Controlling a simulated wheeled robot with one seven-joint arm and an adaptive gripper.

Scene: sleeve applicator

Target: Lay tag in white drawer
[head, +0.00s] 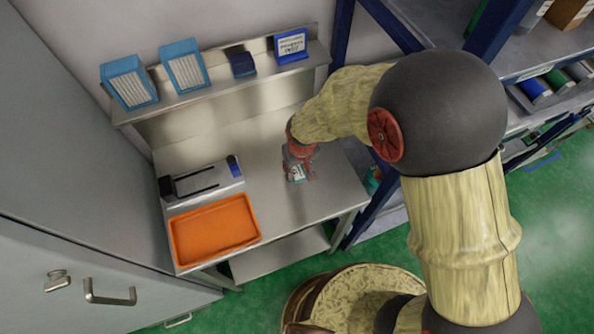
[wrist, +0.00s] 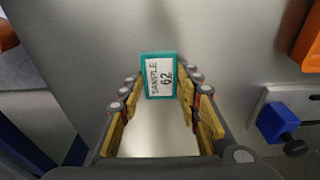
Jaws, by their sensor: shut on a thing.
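The tag (wrist: 160,76) is a small teal-edged card with a white label reading "SAMPLE 62". My gripper (wrist: 161,84) is shut on it, with the tag between the fingertips. In the head view, my gripper (head: 299,160) is low over the right part of the steel bench, and the tag (head: 297,174) shows at its tips. Whether the tag touches the bench top cannot be told. No open drawer shows. A pale grey cabinet (head: 60,240) with metal handles (head: 110,297) stands at left; I cannot tell whether its front is the white drawer.
The steel bench (head: 265,195) holds an orange tray (head: 213,230) and a grey applicator device (head: 203,183) with a blue knob. A shelf (head: 225,93) behind carries blue boxes and a blue-framed sign (head: 291,46). Blue racks stand at right. Bench around the tag is clear.

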